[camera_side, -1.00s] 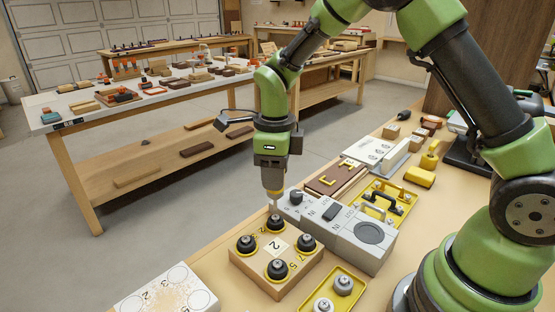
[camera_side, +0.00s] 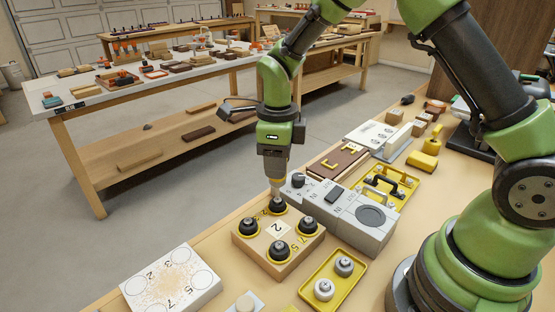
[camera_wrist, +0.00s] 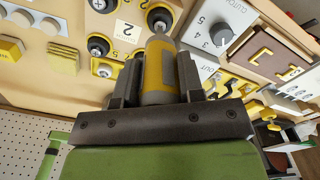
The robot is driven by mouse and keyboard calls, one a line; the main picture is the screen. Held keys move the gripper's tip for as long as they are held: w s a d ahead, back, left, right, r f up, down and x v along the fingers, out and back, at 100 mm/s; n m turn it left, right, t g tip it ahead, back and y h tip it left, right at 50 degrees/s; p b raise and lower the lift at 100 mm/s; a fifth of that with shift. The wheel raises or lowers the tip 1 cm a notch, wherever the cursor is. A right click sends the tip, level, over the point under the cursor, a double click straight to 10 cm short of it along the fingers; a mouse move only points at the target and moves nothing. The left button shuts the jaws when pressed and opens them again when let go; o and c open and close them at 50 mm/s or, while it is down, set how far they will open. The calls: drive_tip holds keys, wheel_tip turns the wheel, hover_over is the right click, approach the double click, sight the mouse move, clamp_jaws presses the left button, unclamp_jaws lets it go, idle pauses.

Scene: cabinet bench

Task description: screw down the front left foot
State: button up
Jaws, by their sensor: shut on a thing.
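A wooden block (camera_side: 262,249) marked 2 stands on the bench, with black feet on yellow rings at its corners. My gripper (camera_wrist: 157,88) is shut on a yellow and grey driver (camera_wrist: 158,68), which also shows in the side view (camera_side: 277,185). The driver points down at the block's farthest foot (camera_side: 277,206) in the side view. In the wrist view its tip meets or nearly meets the top of that foot (camera_wrist: 160,19); I cannot tell if it is seated. The other feet, left (camera_side: 249,226), right (camera_side: 307,225) and near (camera_side: 279,251), stand clear.
A grey control box (camera_side: 365,235) with a knob stands close behind the block, to the right. A yellow tray (camera_side: 335,280) with two grey-topped parts lies at the front right. A white numbered board (camera_side: 170,280) lies at the front left.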

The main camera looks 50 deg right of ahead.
drive_tip(key=shift+f, duration=0.7)
idle(2.1)
drive_tip(key=shift+r, duration=3.05)
